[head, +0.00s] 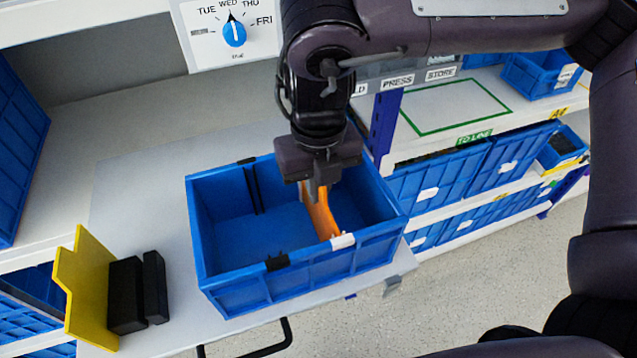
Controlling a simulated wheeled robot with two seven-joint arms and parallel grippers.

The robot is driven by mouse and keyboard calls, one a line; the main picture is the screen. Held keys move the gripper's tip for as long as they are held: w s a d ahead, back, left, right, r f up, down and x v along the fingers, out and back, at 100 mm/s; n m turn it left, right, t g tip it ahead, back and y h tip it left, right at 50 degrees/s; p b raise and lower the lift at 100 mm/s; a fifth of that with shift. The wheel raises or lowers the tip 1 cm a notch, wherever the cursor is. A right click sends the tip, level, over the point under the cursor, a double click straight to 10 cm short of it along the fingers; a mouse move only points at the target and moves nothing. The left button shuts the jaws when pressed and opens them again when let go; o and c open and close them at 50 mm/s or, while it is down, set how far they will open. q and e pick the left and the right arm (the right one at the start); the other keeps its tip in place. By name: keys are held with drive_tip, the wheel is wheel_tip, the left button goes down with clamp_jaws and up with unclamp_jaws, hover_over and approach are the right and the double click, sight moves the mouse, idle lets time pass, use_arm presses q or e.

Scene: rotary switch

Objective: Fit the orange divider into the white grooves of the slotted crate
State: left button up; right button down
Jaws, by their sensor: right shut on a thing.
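The blue slotted crate (235,292) stands on the grey table, open at the top. A white groove mark (342,241) shows on its near wall, and a black one (277,262) sits to the left of it. The orange divider (322,218) is inside the crate, with its near end close to the white groove. I cannot tell whether it sits in the grooves. My right gripper (316,188) points down over the crate and is shut on the divider's upper edge. It hides the divider's far end and the far white groove. My left gripper is out of view.
A yellow panel (87,290) and two black blocks (126,295) stand on the table (135,205) left of the crate. A dial (235,33) on a white board is at the back. Shelves with blue bins (430,190) are at the right.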

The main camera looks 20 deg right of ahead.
drive_tip(key=c, duration=1.5)
unclamp_jaws()
drive_tip(key=shift+r, duration=3.9)
